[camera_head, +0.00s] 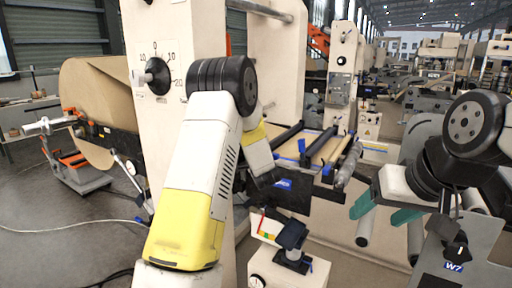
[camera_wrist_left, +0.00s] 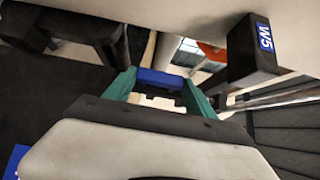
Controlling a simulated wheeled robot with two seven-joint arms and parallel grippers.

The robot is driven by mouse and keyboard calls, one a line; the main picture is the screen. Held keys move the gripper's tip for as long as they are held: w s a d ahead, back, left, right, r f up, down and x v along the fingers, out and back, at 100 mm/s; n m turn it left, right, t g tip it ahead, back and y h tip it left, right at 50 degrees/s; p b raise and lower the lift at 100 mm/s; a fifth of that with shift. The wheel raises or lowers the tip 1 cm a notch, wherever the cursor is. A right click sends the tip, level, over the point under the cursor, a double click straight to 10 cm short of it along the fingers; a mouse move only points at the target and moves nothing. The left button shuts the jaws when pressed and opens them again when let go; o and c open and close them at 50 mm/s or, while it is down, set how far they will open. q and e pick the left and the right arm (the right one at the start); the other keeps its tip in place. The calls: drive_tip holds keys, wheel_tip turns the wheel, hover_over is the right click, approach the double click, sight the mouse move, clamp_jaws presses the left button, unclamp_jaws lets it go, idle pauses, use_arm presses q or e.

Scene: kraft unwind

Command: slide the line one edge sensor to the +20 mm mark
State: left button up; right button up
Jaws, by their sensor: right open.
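My left arm crosses the middle of the head view, and its dark wrist reaches toward the web machine; its fingers are hidden there. In the left wrist view, my left gripper (camera_wrist_left: 160,88) shows two teal fingers with a blue bar (camera_wrist_left: 160,77) spanning the gap at their tips. I cannot tell whether they press on it, or whether it belongs to the edge sensor. No +20 mm mark on a sensor rail is readable. A dark block labelled W5 (camera_wrist_left: 250,52) is right of the fingers. My right gripper (camera_head: 384,212) is open and empty at the right of the head view.
A black knob (camera_head: 158,75) with a numbered scale sits on the cream machine column (camera_head: 145,125). A large kraft roll (camera_head: 90,85) stands at left. Rollers (camera_head: 322,145) with blue parts lie beyond my left wrist. A white cabinet (camera_head: 310,277) carries a tilted dark device (camera_head: 291,234).

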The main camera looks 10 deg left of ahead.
use_arm(q)
drive_tip(key=o, duration=0.4)
drive_tip(key=v, duration=0.7)
drive_tip(key=shift+s+d, duration=0.2)
drive_tip(key=shift+s, duration=0.15)
